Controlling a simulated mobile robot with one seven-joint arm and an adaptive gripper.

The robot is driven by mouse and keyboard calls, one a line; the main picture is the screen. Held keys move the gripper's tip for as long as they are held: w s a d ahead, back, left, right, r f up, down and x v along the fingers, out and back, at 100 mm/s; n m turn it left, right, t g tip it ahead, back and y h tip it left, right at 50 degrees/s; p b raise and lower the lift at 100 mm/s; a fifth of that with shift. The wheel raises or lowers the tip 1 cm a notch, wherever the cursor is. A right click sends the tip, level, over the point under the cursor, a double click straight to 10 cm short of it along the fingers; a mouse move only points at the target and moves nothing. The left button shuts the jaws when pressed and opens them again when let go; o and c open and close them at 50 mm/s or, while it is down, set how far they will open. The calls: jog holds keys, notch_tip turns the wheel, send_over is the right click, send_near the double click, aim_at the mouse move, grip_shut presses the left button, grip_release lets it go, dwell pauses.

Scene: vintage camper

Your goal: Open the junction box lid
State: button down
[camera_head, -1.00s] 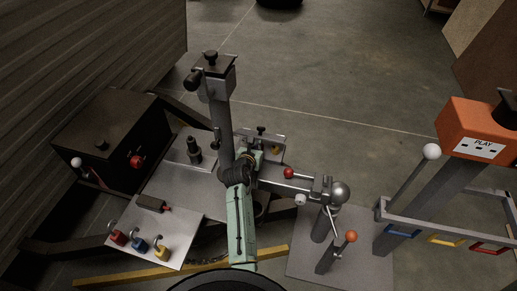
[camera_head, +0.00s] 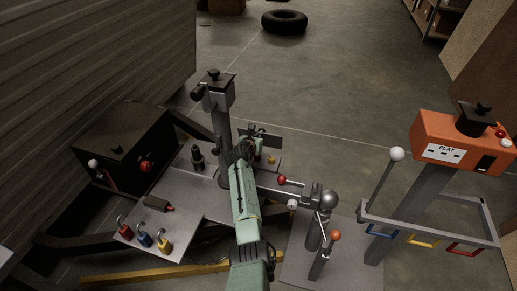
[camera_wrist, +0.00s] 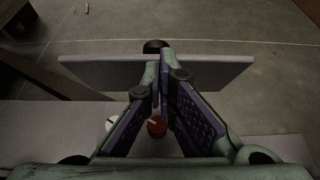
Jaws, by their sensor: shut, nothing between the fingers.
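A flat grey panel (camera_wrist: 220,73), which looks like the junction box lid, spans the wrist view, tilted up on edge. A black knob (camera_wrist: 153,46) shows at its far side. The panel also shows dark and raised in the head view (camera_head: 267,139), beyond the trailer's post. My gripper (camera_wrist: 163,68) is shut and empty, its fingertips at the panel's middle; I cannot tell whether they touch it. A red knob (camera_wrist: 157,127) and a white round part (camera_wrist: 111,123) show below and behind the fingers. The box body is mostly hidden by my arm.
A grey post (camera_head: 220,125) stands just left of my arm. A black box (camera_head: 120,145) is at the left, and coloured locks (camera_head: 144,239) sit on a plate in front. A ball coupling (camera_head: 328,199) and orange console (camera_head: 450,142) are at right.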

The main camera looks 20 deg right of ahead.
aim_at(260, 129)
jog(key=shift+w+d+r, duration=0.3)
jog(key=shift+w+d, duration=0.2)
jog(key=shift+w, duration=0.25)
jog(key=shift+w+d+r, duration=0.3)
jog(key=shift+w+d, duration=0.15)
jog(key=shift+w, duration=0.3)
jog(key=shift+r, duration=0.1)
